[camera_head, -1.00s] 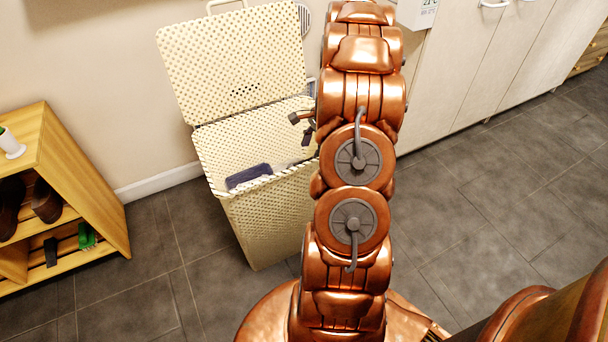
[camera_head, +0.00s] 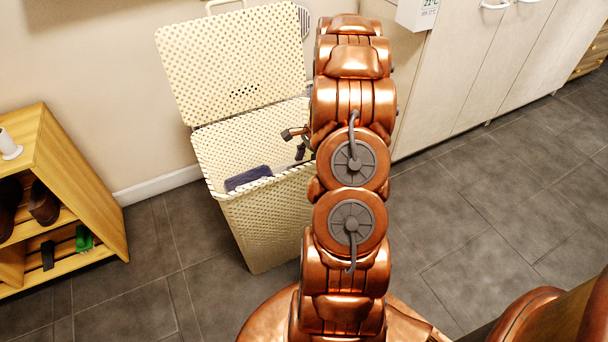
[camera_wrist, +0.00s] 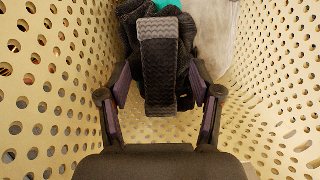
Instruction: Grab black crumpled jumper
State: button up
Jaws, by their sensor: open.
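The black crumpled jumper (camera_wrist: 187,45) lies inside the hamper at the top middle of the wrist view. I cannot tell whether the fingers touch the cloth. In the head view my gripper is mostly hidden behind my arm and the hamper rim, and the jumper cannot be made out there.
The cream perforated hamper (camera_head: 265,225) stands open, its lid (camera_head: 235,60) raised against the wall. Its walls are close on both sides of my gripper. A dark blue item (camera_head: 248,178) is at its left. White cloth (camera_wrist: 217,40) and a teal item (camera_wrist: 168,4) lie by the jumper.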

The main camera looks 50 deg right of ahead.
jog(key=shift+f+p, duration=0.2)
jog(key=shift+p, duration=0.15)
dwell(0.5)
grip_shut()
dwell(0.4)
